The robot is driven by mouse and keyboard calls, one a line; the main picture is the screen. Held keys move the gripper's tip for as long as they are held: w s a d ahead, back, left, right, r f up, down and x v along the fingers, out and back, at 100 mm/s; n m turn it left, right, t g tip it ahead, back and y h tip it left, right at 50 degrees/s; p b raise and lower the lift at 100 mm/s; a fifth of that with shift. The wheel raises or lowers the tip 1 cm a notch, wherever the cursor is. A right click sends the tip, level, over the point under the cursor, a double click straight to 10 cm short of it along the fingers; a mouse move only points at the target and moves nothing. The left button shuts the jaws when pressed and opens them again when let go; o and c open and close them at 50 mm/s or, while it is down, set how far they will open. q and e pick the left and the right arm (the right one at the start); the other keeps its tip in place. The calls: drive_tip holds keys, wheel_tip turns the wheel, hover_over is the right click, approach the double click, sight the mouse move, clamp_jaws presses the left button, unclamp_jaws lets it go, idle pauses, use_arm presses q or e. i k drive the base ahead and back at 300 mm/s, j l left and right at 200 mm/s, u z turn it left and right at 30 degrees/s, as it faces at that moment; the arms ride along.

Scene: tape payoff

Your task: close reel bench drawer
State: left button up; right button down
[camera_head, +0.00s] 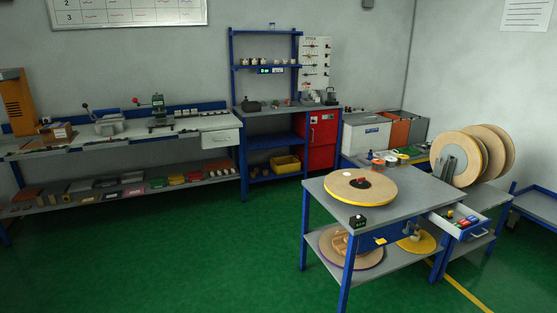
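The reel bench (400,206) stands at the right in the head view, with a grey top, blue legs and a lower shelf. Its drawer (481,227) is pulled out on the right side. The drawer holds several small items, among them red and blue ones (466,222). A wooden reel with a yellow rim (345,190) lies flat on the bench top. Neither of my grippers is in view.
Large wooden reels (494,150) stand upright behind the bench. A blue-framed grey rack or cart (538,205) is at the far right edge. Workbenches (120,135) line the back wall. The green floor (190,255) at left and centre is clear.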

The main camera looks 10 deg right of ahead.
sight(461, 211)
drive_tip(key=i+l+z, duration=0.1)
drive_tip(key=i+z, duration=0.2)
drive_tip(key=z, duration=0.15)
drive_tip(key=i+z, duration=0.45)
drive_tip(key=i+j+z, duration=0.15)
drive_tip(key=z, duration=0.35)
drive_tip(key=i+l+z, duration=0.1)
drive_tip(key=i+z, duration=0.7)
drive_tip(key=k+l, duration=0.05)
